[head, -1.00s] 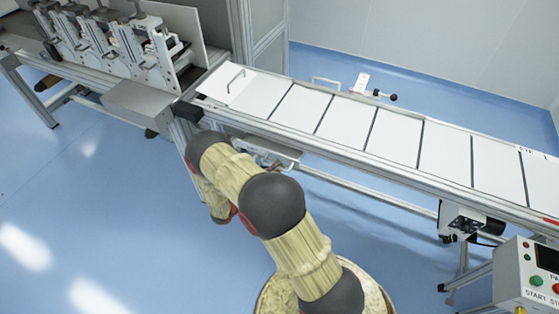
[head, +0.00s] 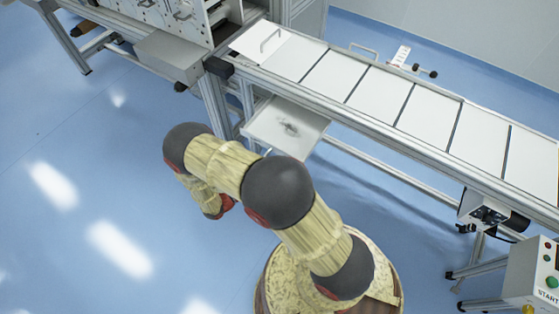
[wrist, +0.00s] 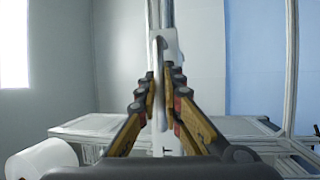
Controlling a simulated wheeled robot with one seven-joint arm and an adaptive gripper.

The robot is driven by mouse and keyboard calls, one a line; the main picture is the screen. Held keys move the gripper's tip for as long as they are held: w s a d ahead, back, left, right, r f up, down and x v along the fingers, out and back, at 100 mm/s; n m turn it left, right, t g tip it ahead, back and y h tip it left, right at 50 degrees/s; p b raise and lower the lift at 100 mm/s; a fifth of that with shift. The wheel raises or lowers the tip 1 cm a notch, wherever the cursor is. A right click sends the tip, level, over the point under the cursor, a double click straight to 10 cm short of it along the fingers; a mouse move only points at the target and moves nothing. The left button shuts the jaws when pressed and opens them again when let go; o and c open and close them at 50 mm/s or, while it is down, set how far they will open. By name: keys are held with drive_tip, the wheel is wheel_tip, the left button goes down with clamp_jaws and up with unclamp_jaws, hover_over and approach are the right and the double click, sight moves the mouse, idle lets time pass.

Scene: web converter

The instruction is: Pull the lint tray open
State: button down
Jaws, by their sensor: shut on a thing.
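The lint tray (head: 262,128) is a shallow white tray sticking out from under the conveyor frame in the head view. A grey clump of lint (head: 288,127) lies on it. In the wrist view my gripper (wrist: 160,82) is shut on the tray's handle (wrist: 159,58), a thin pale bar that stands upright in that picture between the two fingers. In the head view my arm hides the gripper and most of the handle.
The conveyor frame (head: 390,136) with white panels runs above the tray to the right. A grey box (head: 170,56) hangs from the machine at the left. A control box (head: 533,275) stands at lower right. The blue floor (head: 80,200) at left is clear.

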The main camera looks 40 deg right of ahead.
drive_tip(key=c, duration=1.9)
unclamp_jaws()
drive_tip(key=a, duration=0.4)
drive_tip(key=a+f, duration=0.1)
drive_tip(key=a, duration=0.3)
drive_tip(key=a+f, duration=0.1)
drive_tip(key=a, duration=0.3)
drive_tip(key=shift+d, duration=0.1)
